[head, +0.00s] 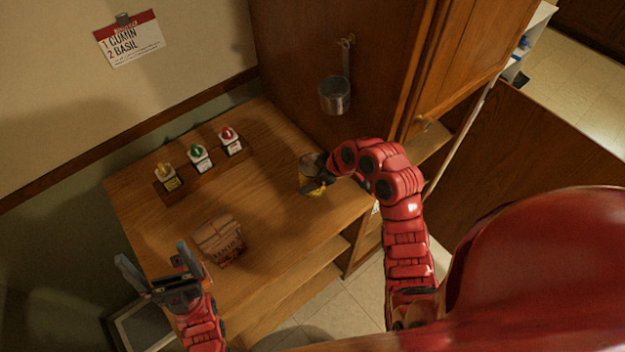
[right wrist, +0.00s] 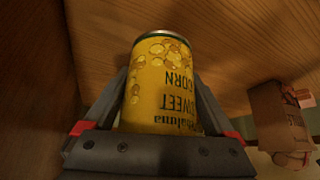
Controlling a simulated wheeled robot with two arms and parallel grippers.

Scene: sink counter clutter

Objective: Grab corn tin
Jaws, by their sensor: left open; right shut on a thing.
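The corn tin (head: 307,173) stands on the wooden counter in the head view, partly hidden by my right gripper (head: 318,187). In the right wrist view the yellow tin (right wrist: 160,85) fills the middle, its label reading "sweet corn" upside down. My right gripper (right wrist: 160,115) is shut on the tin, with one finger on each side of it. My left gripper (head: 158,268) is open and empty, at the counter's left front end, away from the tin.
A brown package (head: 220,240) sits on the counter (head: 275,215) left of the tin. Several spice jars stand in a wooden rack (head: 205,177) at the back. A metal cup (head: 335,96) hangs on the cabinet side (head: 300,60). Counter space between package and tin is clear.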

